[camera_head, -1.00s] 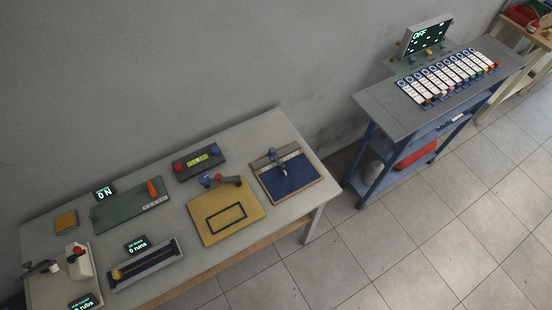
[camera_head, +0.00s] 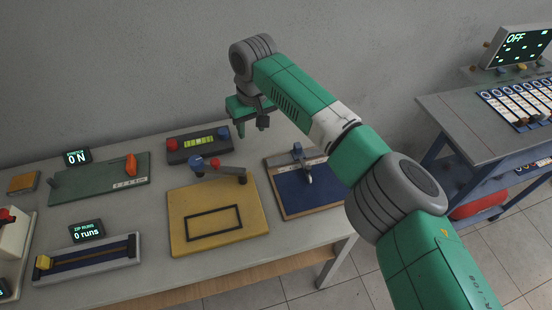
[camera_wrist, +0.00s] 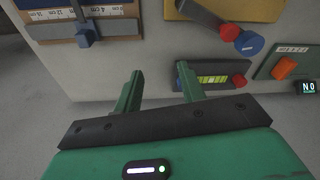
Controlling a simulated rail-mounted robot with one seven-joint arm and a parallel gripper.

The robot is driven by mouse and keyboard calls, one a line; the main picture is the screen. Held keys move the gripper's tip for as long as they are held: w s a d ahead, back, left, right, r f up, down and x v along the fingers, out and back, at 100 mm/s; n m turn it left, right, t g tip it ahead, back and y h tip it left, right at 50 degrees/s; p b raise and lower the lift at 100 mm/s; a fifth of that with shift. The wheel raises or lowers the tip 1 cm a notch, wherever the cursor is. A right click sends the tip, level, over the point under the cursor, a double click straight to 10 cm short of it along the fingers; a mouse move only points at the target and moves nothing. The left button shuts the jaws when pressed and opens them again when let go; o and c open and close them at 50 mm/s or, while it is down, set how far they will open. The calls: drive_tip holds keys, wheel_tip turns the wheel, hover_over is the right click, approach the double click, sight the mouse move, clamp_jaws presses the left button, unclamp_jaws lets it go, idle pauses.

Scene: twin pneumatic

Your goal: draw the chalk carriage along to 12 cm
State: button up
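The chalk carriage (camera_head: 307,174) is a small grey and blue slider at the rail along the far edge of a blue board (camera_head: 300,195). In the wrist view the carriage (camera_wrist: 84,34) shows at upper left, over a white centimetre scale (camera_wrist: 105,11) on the rail. Its exact reading is too small to tell. My gripper (camera_head: 251,128) is in the air over the back of the table, left of the carriage and apart from it. In the wrist view my gripper (camera_wrist: 158,82) has its two green fingers spread with nothing between them.
A dark level block with red and blue knobs (camera_head: 198,144) lies below left of my gripper. A yellow board (camera_head: 218,215) with a jointed arm (camera_head: 222,168) is left of the blue board. A green board (camera_head: 105,182) and a slider tray (camera_head: 90,266) stand farther left.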

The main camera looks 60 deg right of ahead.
sight(299, 148)
drive_tip(key=s+d+f+m, duration=0.1)
drive_tip(key=s+d, duration=0.2)
drive_tip(key=s+d+g, duration=0.1)
drive_tip(key=s+d, duration=0.1)
drive_tip(key=s, duration=0.1)
drive_tip(key=s+d+f+m+b, duration=0.1)
drive_tip(key=s+d, duration=0.2)
drive_tip(key=s, duration=0.1)
drive_tip(key=shift+d+f+m+g, duration=0.3)
drive_tip(key=shift+f, duration=0.05)
drive_tip(key=shift+w+f, duration=0.1)
drive_tip(key=shift+f, duration=0.15)
wheel_tip(299, 148, down, 7)
drive_tip(key=b, duration=0.2)
drive_tip(key=shift+a+f+b, duration=0.1)
drive_tip(key=shift+f+b, duration=0.1)
drive_tip(key=shift+b, duration=0.15)
drive_tip(key=shift+w+r, duration=0.1)
clamp_jaws()
